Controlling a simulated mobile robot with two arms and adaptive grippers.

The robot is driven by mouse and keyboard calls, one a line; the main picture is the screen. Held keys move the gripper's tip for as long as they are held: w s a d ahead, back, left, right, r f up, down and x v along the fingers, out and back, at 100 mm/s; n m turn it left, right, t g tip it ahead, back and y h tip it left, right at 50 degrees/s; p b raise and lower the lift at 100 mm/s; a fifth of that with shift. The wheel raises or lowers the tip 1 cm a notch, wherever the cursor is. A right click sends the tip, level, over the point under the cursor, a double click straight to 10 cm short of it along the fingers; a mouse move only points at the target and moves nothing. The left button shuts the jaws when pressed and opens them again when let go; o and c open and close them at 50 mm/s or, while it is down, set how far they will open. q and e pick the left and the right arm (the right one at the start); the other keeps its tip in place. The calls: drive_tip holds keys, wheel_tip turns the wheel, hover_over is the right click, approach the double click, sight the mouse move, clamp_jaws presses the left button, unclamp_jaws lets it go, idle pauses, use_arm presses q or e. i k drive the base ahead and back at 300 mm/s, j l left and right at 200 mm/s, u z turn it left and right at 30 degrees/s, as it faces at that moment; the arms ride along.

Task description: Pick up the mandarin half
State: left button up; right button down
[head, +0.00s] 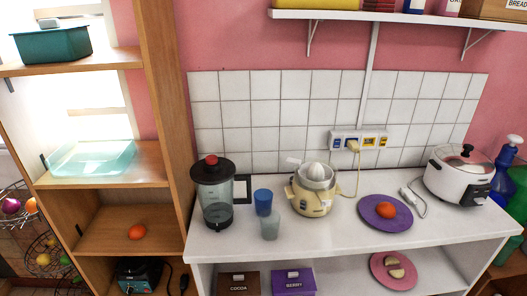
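A small orange fruit (386,211) sits on a purple plate (369,218) on the white counter, right of the juicer. It looks like a mandarin; I cannot tell whether it is whole or a half. Another round orange fruit (137,231) lies on a wooden shelf at the left. It is too small to tell whether it is cut. Neither of my grippers is in view.
On the counter (330,232) stand a blender (215,198), a blue cup (263,202), a pale cup (270,226), a cream citrus juicer (313,190) and a rice cooker (462,176). A pink plate (380,278) with pale pieces is on the shelf below. The counter's front is clear.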

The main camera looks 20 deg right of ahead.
sight(385, 210)
drive_tip(key=z, duration=1.45)
